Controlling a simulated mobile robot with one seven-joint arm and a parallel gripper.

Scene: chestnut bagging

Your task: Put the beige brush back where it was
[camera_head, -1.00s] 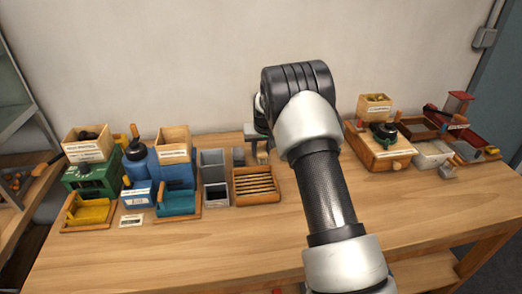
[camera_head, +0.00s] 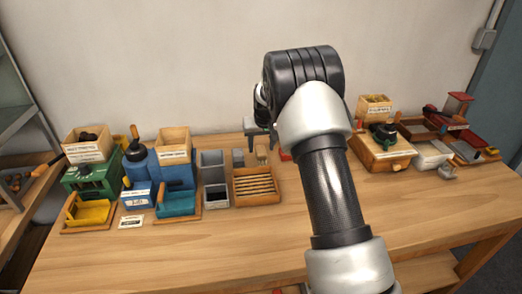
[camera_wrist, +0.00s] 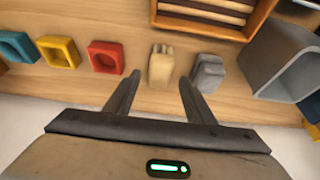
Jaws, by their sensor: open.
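The beige brush (camera_wrist: 161,66) is a small pale block standing on the wooden table, between a red cup and a grey piece in the wrist view. In the head view the brush (camera_head: 262,154) stands behind the slatted tray, just below my gripper. My gripper (camera_wrist: 160,82) is open and empty, with its fingers spread on either side of the line to the brush. In the head view my gripper (camera_head: 261,144) hangs at the table's back edge, partly hidden by my arm. I see no contact between fingers and brush.
A grey piece (camera_wrist: 208,73) stands close beside the brush. Red (camera_wrist: 105,57), yellow (camera_wrist: 59,51) and teal (camera_wrist: 17,47) cups line up on its other side. A slatted tray (camera_head: 256,200) and grey bins (camera_head: 213,163) are near. The table's front is clear.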

